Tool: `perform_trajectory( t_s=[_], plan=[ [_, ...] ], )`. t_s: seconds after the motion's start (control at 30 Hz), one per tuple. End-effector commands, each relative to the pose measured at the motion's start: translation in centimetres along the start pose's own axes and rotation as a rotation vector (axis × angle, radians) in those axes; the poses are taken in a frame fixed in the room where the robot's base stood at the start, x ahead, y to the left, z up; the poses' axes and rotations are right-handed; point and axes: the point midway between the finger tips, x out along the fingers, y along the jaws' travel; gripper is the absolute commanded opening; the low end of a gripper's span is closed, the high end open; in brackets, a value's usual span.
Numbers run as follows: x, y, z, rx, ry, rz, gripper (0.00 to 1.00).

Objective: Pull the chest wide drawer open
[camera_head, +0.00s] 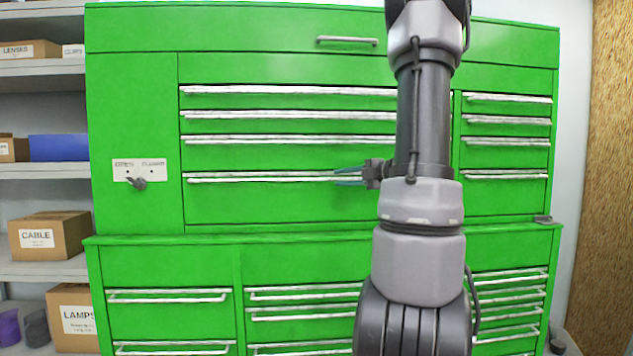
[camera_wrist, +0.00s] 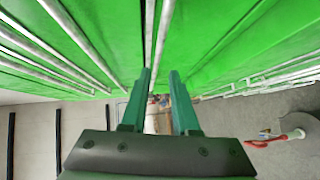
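The green tool chest (camera_head: 300,68) fills the middle of the head view. Its wide drawers have long pale handle rails, and all look closed. The lowest wide drawer of the upper chest (camera_head: 270,205) has its rail (camera_head: 250,178) level with my gripper (camera_head: 349,176). The fingertips point left, at the rail's right part. In the wrist view my gripper (camera_wrist: 160,74) has its two green fingers apart. A pale rail (camera_wrist: 164,25) runs down the picture toward the gap between the fingertips. I cannot tell whether they touch it. My arm hides the rail's right end.
Narrow drawers (camera_head: 505,160) stand to the right and a lock panel (camera_head: 142,171) to the left. The lower cabinet (camera_head: 165,265) has a ledge below the chest. Shelves with boxes (camera_head: 50,235) stand at the far left. A brown panel (camera_head: 612,150) is at the right.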

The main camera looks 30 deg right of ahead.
Motion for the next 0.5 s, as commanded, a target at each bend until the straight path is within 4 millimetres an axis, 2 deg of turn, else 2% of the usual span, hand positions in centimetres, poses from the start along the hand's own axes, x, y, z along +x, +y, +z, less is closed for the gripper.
perform_trajectory(
  t_s=[0.07, 0.17, 0.5],
  plan=[
    [0.0, 0.0, 0.8, 0.044, -0.017, 0.016, 0.28],
    [0.9, 0.0, 0.8, 0.054, -0.016, 0.019, 0.28],
    [7.1, 0.1, 0.8, 0.047, -0.013, 0.016, 0.28]
  ],
)
